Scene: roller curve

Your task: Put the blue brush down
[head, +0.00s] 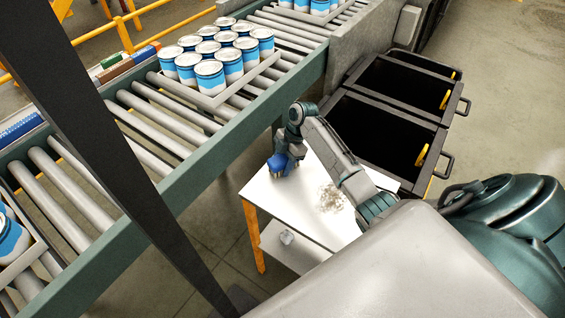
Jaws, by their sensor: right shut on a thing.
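The blue brush (278,163) is small in the head view, at the far left corner of a white-topped table (300,205). My right gripper (287,156) is shut on the brush from above, and the gripper hides part of it. The brush is at or just above the white top; I cannot tell whether it touches. My left gripper is not in view.
A patch of greyish crumbs (331,199) lies on the white top, and a small clear object (287,237) is on the lower shelf. A roller conveyor (195,195) with trays of blue-and-white cans (210,78) runs behind. Black open bins (375,130) stand at the right.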

